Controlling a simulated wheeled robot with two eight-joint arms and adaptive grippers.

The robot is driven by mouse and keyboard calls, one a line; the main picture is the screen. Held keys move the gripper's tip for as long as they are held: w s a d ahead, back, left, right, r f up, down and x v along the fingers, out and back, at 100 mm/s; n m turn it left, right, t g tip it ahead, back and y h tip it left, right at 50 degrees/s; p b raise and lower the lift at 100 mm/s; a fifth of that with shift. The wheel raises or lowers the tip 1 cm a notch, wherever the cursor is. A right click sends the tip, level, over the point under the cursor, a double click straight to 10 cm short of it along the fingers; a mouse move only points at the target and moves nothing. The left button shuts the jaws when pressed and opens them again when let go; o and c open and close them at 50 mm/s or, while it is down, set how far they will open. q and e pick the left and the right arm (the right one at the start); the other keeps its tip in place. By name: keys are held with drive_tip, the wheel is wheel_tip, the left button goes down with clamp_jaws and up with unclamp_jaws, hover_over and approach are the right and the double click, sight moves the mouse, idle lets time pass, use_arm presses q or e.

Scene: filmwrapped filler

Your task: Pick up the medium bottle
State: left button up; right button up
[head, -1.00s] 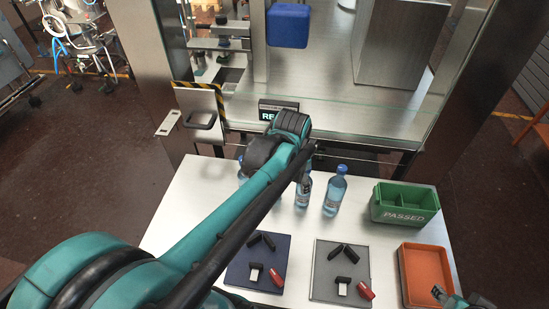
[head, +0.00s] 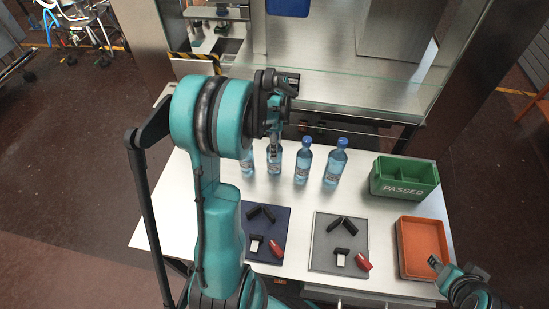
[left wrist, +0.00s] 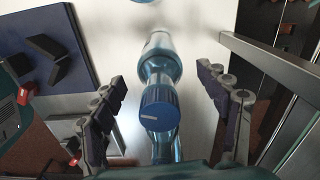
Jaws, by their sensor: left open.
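Several clear blue bottles with blue caps stand upright in a row at the back of the white table. One bottle (head: 274,162) stands under my left gripper (head: 274,132), another (head: 303,163) to its right, and the rightmost (head: 336,164) looks largest. The leftmost bottle (head: 247,162) is partly hidden by my arm. I cannot tell for sure which is the medium one. In the left wrist view my left gripper (left wrist: 162,80) is open, with a capped bottle (left wrist: 158,72) between its fingers and gaps on both sides. My right gripper (head: 436,262) is by the orange tray; its jaw state is unclear.
A green PASSED bin (head: 405,190) and an orange tray (head: 402,262) stand on the right of the white table (head: 300,202). A dark blue mat (head: 270,244) and a grey mat (head: 325,257) hold small black, white and red parts. A glass-fronted metal cabinet (head: 345,90) stands behind.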

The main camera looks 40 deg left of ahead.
use_arm(q)
drive_tip(key=shift+f, duration=0.95)
clamp_jaws()
drive_tip(key=shift+r, duration=0.1)
